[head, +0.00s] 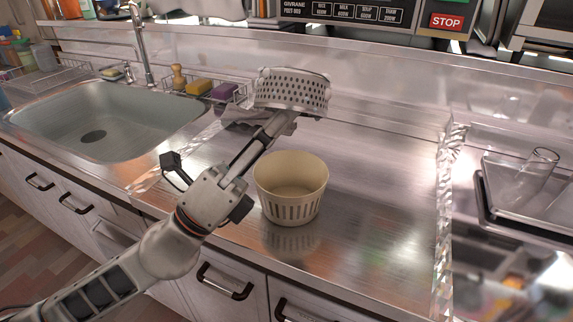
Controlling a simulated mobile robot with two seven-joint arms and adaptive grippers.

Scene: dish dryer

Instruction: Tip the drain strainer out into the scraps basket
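The drain strainer (292,92), a round metal cup with perforated sides, is in the upper middle of the head view. It looks roughly upright, slightly tilted, with its inside and contents not clearly visible. My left gripper (284,119) is at the strainer's lower near side and appears shut on it; the fingertips are partly hidden. The scraps basket (291,190), a cream round tub with slots in its lower wall, stands upright on the steel counter, nearer to me and below the strainer in the picture. My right gripper is not in view.
A sink (105,118) with a tap (141,45) is at left. A wire rack with sponges (199,87) and a wooden-handled brush (179,77) stands behind. A tray (505,195) with a glass (538,168) is at right. The counter right of the basket is clear.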

